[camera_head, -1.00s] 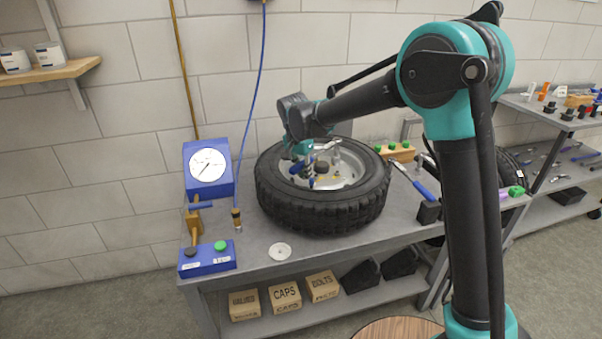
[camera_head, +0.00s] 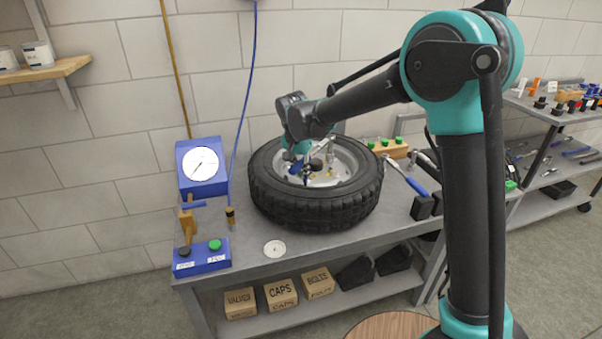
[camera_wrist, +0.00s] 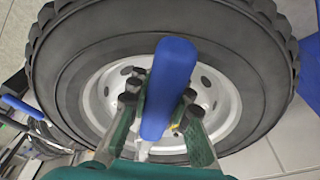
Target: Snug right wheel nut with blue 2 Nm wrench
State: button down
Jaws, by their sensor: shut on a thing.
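The wheel, a black tire (camera_head: 316,214) with a white rim, lies flat on the grey bench. My gripper (camera_head: 304,168) is low over the rim, left of its middle in the head view. In the wrist view my gripper (camera_wrist: 158,110) is shut on a blue-handled tool, the blue wrench (camera_wrist: 168,85), which stands in front of the white rim (camera_wrist: 226,100). The wrench's working end and the wheel nut under it are hidden or too small to make out. Another blue-handled tool (camera_head: 416,186) rests on a black block right of the tire.
A blue gauge stand (camera_head: 203,164) and a blue box with a green button (camera_head: 202,257) are on the bench's left. A white disc (camera_head: 275,249) lies in front of the tire. A wooden block with green pieces (camera_head: 389,148) stands behind right. Labelled boxes (camera_head: 281,293) sit below.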

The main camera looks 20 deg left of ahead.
aim_at(302, 160)
jog(key=shift+r, duration=0.65)
dwell(0.5)
jog(key=shift+r, duration=0.3)
jog(key=shift+r, duration=0.25)
dwell(0.6)
jog(key=shift+r, duration=2)
jog(key=c, duration=2.1)
grip_release()
grip_shut()
